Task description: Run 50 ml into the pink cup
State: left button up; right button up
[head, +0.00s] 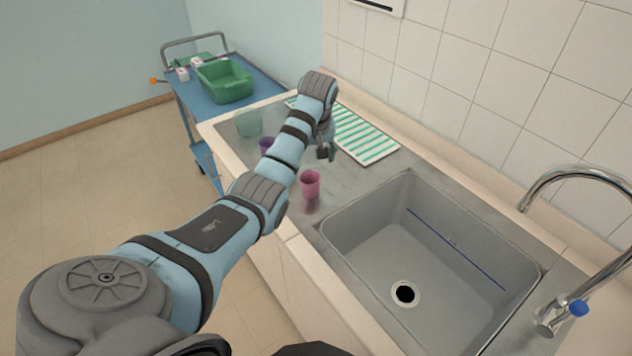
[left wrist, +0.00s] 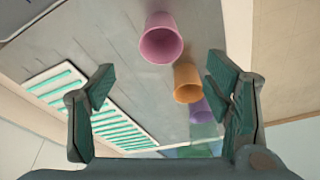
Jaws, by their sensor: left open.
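The pink cup (head: 310,182) stands upright on the steel counter beside the sink's left rim, and it also shows at the top of the left wrist view (left wrist: 160,40). My left gripper (head: 326,153) is over the counter, behind the pink cup and apart from it. In the left wrist view its fingers (left wrist: 160,82) are spread wide with nothing between them held. The tap (head: 590,260) with a blue knob (head: 579,308) stands at the sink's right end. No water shows running from its spout. My right gripper is not in view.
The sink (head: 370,260) has a blue line on its wall and a drain. An orange cup (left wrist: 187,82), a purple cup (head: 266,144) and a green translucent vessel (head: 249,123) stand in a row beyond. A striped mat (head: 365,138) lies by the wall. A trolley holds a green tub (head: 225,82).

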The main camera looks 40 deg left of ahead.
pick_arm(q)
send_near(310, 179)
notch_tip(310, 179, down, 2)
jog(key=s, duration=0.2)
jog(key=x, duration=0.2)
jog(key=b+x, duration=0.1)
jog(key=x, duration=0.1)
jog(key=w+b+x, duration=0.1)
jog(key=shift+w+d+f, duration=0.15)
jog(key=shift+d+f, duration=0.15)
jog(key=shift+f, duration=0.05)
jog(key=shift+r, duration=0.15)
jog(key=shift+s, duration=0.2)
jog(key=c, duration=0.9)
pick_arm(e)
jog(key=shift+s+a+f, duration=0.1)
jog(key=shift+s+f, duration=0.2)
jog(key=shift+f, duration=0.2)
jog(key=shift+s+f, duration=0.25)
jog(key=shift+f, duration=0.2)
